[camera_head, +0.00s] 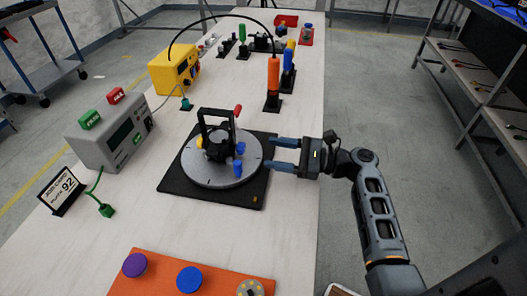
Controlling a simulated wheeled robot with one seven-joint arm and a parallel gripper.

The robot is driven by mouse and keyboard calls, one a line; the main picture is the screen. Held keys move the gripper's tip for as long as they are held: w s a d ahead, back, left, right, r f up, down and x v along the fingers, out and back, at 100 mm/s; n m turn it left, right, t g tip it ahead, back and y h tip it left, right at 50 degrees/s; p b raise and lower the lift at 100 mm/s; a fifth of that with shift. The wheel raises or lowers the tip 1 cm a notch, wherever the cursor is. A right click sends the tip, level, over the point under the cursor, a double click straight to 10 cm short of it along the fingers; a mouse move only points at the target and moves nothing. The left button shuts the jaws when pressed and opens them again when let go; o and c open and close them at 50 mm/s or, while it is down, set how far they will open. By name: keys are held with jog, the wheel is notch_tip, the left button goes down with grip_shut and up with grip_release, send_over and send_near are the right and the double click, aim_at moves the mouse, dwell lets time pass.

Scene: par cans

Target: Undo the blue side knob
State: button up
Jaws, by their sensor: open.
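A black par can in a black yoke (217,135) stands on a round grey turntable (200,175) set on a black square base (180,191). Small blue knobs (238,168) sit low on its right side, close together; which one is the side knob I cannot tell. A red knob (238,110) shows at the yoke's upper right and a yellow part (199,143) at its left. My gripper (272,154) is right of the turntable, its two fingers apart, empty and pointing left toward the par can. A gap lies between the fingertips and the blue knobs.
An orange-handled tool stand (273,85) and a blue one (289,75) stand behind. A grey meter box (115,138) and yellow box (175,70) stand left. An orange panel with knobs (160,276) is in front. Bare white table (140,222) lies at the left front.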

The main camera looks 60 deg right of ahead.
aim_at(244, 149)
jog(key=shift+s+d, duration=0.1)
jog(key=shift+s, duration=0.25)
jog(key=m+p, duration=0.1)
jog(key=m, duration=0.1)
jog(key=shift+r+m+p, duration=0.1)
jog(key=shift+m+p, duration=0.25)
jog(key=shift+m, duration=0.05)
jog(key=shift+w+m+p, duration=0.15)
jog(key=shift+m+p, duration=0.2)
jog(key=shift+m, duration=0.75)
jog(key=x, duration=0.7)
jog(key=shift+w+f+p, duration=0.25)
jog(key=shift+w+p, duration=0.05)
jog(key=shift+p, duration=0.05)
